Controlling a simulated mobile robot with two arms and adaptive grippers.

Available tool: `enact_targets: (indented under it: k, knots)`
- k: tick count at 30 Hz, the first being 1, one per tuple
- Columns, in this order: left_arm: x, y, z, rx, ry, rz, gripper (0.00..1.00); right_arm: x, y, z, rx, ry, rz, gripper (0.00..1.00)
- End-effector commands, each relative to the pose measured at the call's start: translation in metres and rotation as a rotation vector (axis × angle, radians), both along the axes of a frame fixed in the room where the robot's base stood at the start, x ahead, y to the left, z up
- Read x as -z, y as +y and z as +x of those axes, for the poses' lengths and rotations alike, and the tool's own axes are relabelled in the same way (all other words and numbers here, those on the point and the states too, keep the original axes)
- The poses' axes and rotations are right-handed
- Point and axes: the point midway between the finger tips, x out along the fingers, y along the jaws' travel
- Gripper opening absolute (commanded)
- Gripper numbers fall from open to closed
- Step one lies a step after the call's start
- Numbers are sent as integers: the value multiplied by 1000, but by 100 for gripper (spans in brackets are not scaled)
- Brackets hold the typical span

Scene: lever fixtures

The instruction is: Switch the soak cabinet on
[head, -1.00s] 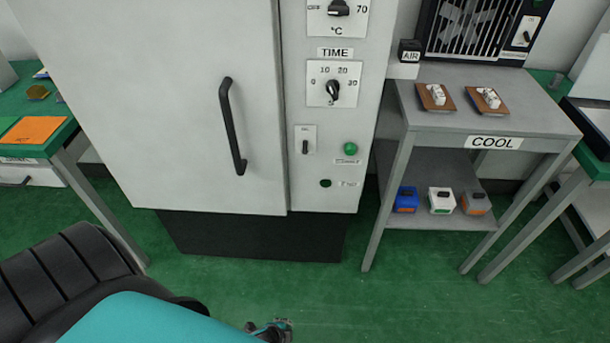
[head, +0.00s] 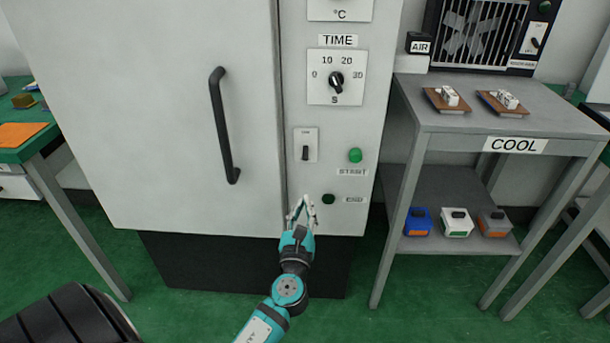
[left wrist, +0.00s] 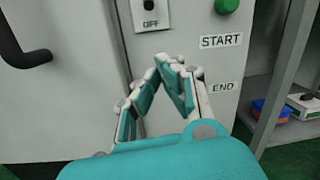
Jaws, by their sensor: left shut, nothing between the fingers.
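The soak cabinet (head: 150,120) is a tall pale grey cabinet with a black door handle (head: 224,125). On its right panel is a small white plate with a black lever switch (head: 305,152), its lower label reading OFF in the left wrist view (left wrist: 150,20). The lever's position is too small to tell in the head view. My left gripper (head: 301,202) is shut and empty, below the switch plate and in front of the panel, fingertips pointing up. In the left wrist view its fingertips (left wrist: 168,62) meet just below the plate. My right gripper is not in view.
A green START button (head: 355,155) and a dark END light (head: 328,199) sit right of the switch. The TIME dial (head: 336,80) is above. A grey COOL table (head: 440,110) stands to the right. A green-topped table (head: 35,140) stands at left.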

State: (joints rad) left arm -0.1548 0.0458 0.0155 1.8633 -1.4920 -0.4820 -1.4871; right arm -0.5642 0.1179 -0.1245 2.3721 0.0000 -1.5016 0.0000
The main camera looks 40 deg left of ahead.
Motion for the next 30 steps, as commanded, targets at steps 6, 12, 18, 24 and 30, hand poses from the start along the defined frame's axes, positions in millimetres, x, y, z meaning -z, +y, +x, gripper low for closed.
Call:
enact_targets:
  k: [6, 12, 18, 24, 30]
  knots:
    - [-1, 2, 5, 0, -1, -2, 0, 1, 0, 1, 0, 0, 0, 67]
    - [-4, 17, 33, 1, -2, -1, 0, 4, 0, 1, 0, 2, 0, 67]
    - [-8, 37, 72, 0, -2, -4, 0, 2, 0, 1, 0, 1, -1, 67]
    - [-22, 46, 84, 2, 0, -3, 0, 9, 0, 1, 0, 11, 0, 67]
    - [-36, 45, 76, 1, 1, -5, 0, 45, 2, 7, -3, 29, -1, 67]
